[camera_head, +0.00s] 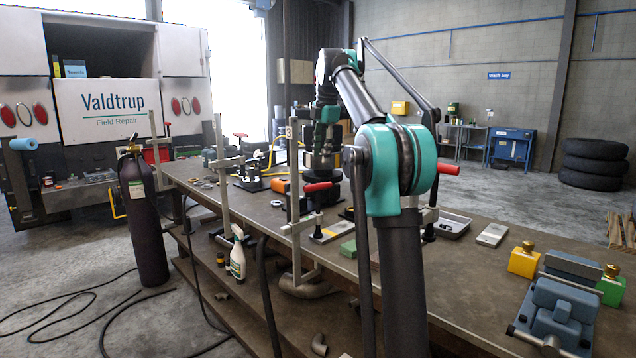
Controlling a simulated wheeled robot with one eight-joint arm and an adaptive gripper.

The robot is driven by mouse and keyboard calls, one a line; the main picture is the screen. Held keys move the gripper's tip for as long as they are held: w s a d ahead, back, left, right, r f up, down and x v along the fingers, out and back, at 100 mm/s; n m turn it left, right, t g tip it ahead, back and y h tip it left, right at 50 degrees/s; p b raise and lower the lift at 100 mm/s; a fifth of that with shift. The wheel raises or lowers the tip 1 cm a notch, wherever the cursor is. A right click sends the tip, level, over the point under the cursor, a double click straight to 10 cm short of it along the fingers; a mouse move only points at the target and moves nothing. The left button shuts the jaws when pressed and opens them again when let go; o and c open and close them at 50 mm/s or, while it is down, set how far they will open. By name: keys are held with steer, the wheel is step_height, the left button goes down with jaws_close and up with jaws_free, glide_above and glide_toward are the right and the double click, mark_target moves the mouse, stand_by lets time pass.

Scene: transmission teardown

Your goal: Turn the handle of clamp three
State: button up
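Several grey bar clamps stand along the table's edge. The middle clamp (294,190) has an upright bar and a red handle (317,187) on its screw. Another clamp's red handle (448,169) shows to the right, partly behind my arm. Further clamps (220,170) stand to the left.
The long workbench (465,262) holds a grey tray (452,226), a yellow block (523,262) and a blue vise (556,312). A dark gas cylinder (143,215) stands left of it. Hoses lie on the floor. A spray bottle (238,258) stands on the lower shelf.

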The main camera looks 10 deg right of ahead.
glide_above(318, 197)
step_height(318, 197, down, 10)
steer(key=shift+w+f, duration=0.15)
steer(key=shift+f, duration=0.05)
jaws_close()
stand_by(0.3)
